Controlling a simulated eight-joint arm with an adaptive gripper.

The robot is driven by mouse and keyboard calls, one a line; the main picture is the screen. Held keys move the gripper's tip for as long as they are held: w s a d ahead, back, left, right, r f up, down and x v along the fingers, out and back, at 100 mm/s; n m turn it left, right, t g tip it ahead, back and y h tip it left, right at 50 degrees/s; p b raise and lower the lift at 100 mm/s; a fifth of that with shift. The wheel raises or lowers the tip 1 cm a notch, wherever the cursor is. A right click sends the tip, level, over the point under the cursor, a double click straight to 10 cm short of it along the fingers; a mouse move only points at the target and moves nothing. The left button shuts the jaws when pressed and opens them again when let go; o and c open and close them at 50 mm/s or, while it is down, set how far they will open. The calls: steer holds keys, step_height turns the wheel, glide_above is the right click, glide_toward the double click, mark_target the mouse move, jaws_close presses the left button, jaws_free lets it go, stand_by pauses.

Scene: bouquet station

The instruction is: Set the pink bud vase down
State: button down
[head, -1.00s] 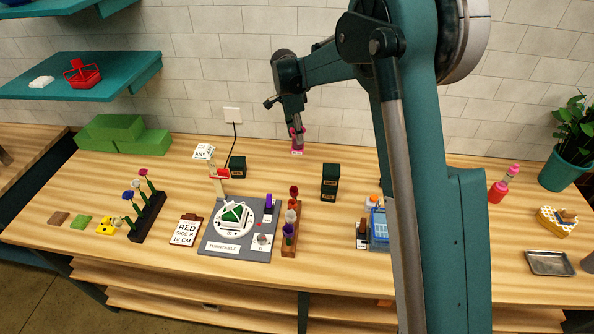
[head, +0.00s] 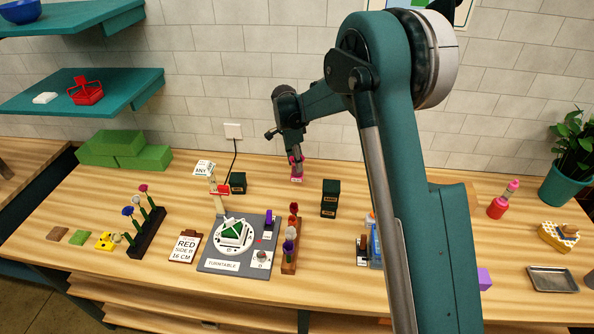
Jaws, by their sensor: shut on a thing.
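The pink bud vase (head: 297,178) is small and bright pink, at the back middle of the wooden table. My gripper (head: 295,157) comes down from above and is shut on its upper part. The vase looks upright. Its base is at or just above the table; I cannot tell whether it touches. The fingertips are small and partly merge with the vase in this view.
The turntable (head: 234,237) and a wooden flower rack (head: 290,245) are in front. Bare table surrounds the vase.

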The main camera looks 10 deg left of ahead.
mark_target(293, 174)
steer(key=shift+f, duration=0.2)
steer(key=shift+f, duration=1.8)
steer(key=shift+f, duration=0.15)
steer(key=c, duration=1.9)
jaws_free()
steer(key=shift+c, duration=0.2)
step_height(293, 174, up, 12)
steer(key=a, duration=0.1)
steer(key=shift+s+a, duration=0.3)
steer(key=shift+s, duration=0.05)
